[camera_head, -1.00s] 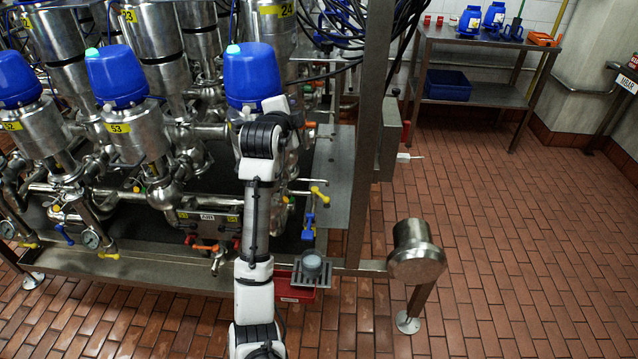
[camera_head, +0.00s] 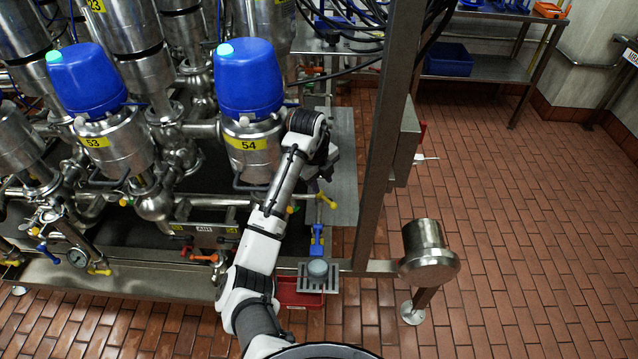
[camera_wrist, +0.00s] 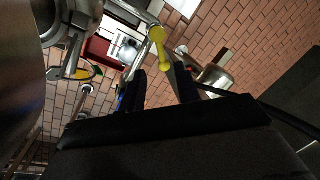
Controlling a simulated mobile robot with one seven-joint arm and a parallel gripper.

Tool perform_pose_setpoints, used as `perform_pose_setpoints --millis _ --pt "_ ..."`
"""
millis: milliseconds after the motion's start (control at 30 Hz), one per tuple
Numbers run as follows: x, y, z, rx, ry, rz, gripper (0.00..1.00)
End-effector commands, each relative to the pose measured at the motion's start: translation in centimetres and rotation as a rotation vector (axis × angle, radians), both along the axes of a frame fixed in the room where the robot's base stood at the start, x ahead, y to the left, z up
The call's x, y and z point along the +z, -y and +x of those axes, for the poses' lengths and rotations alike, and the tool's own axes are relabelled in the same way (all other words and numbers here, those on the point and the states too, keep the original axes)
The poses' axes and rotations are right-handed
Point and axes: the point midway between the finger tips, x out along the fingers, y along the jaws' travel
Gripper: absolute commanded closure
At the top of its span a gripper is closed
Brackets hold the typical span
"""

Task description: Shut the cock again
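A cock with a yellow lever (camera_head: 326,200) sits on a steel pipe at the right end of the valve skid. In the wrist view its yellow lever (camera_wrist: 158,42) points toward my gripper, its tip near the gap between the two black fingers. My gripper (camera_wrist: 161,74) is open, one finger on each side of the lever's line; I see no grip on it. In the head view my gripper (camera_head: 328,166) is dark and partly hidden by my wrist, just above the yellow lever. A blue-handled cock (camera_head: 317,240) hangs below it.
A steel post (camera_head: 372,140) stands right of my arm, with a steel cylinder (camera_head: 427,245) beyond it. A grey cup (camera_head: 317,268) stands on a small grate over a red bin (camera_head: 298,293). Blue-capped valve 54 (camera_head: 248,80) is left of my wrist.

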Motion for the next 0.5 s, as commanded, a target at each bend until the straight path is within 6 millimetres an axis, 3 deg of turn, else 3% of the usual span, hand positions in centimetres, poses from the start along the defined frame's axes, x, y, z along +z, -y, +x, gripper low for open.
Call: perform_pose_setpoints --millis 167,500 --pt "-0.6 0.1 0.1 0.001 -0.001 -0.001 0.67" --pt "-5.6 0.9 0.7 0.000 -0.003 -0.001 0.67"
